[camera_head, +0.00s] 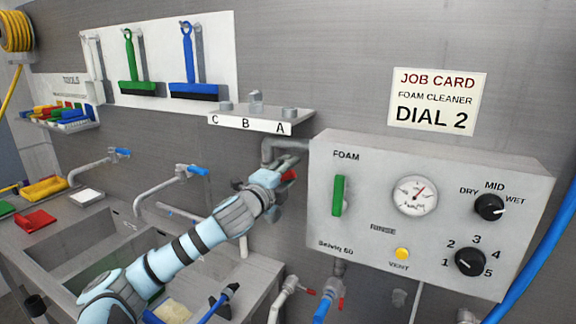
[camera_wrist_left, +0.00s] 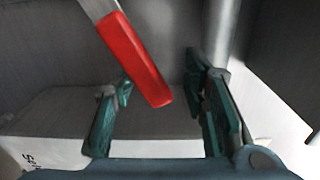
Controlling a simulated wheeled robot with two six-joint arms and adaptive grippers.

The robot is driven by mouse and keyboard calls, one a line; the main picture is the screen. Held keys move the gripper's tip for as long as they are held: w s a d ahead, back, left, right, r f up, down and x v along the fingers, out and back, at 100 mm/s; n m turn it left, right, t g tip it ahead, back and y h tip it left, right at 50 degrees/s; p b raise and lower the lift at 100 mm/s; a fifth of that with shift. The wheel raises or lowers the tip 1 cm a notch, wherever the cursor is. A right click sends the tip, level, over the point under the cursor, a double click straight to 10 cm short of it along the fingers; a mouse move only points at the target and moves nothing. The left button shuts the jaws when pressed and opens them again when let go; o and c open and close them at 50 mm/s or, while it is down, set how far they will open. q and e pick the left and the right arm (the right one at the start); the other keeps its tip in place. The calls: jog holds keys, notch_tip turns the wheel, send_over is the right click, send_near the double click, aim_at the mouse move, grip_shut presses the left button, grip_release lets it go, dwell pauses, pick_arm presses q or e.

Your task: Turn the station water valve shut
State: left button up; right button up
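A red valve lever (camera_head: 289,176) sits on the pipework just left of the foam control box, partly hidden by my left gripper. In the left wrist view the red lever (camera_wrist_left: 136,62) slants down from the upper left on a grey metal arm, its end between my fingers. My left gripper (camera_head: 280,172) is open around the lever, with a gap showing on both sides. Its teal fingers also show in the left wrist view (camera_wrist_left: 158,92). A grey vertical pipe (camera_wrist_left: 222,32) runs just behind the right finger. My right gripper is not in view.
The foam control box (camera_head: 370,235) stands close right of the gripper, with a small shelf (camera_head: 262,122) marked C, B, A above. Smaller red-handled valves (camera_head: 308,291) hang below the box. Sinks (camera_head: 60,255) with blue-handled taps (camera_head: 197,170) lie to the left.

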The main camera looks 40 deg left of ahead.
pick_arm(q)
notch_tip(320, 180, up, 5)
jog(key=shift+d+f, duration=0.1)
jog(key=shift+d, duration=0.05)
jog(key=shift+c, duration=0.5)
